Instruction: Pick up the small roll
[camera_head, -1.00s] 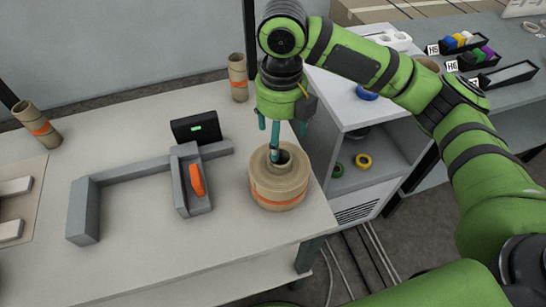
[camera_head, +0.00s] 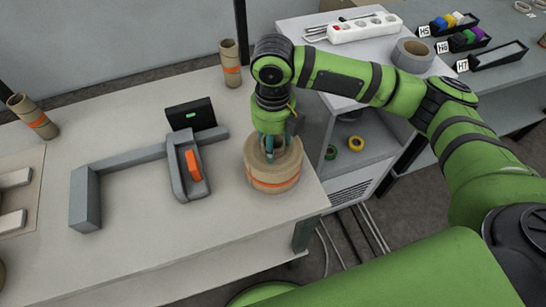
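A tan kraft roll (camera_head: 272,180) with an orange band and an open core stands upright on the pale table (camera_head: 140,255), near its right edge. My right gripper (camera_head: 277,145) points down at the top of the roll. One teal finger reaches into the core opening; the other is at the back right side of the rim, partly hidden. Whether the fingers press on the roll wall cannot be told. The roll appears to rest on the table. My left gripper is not in view.
Left of the roll are a grey fixture (camera_head: 120,162) with an orange lever (camera_head: 193,166) and a dark display (camera_head: 191,114). A shelf cabinet (camera_head: 352,185) with tape rolls is to the right.

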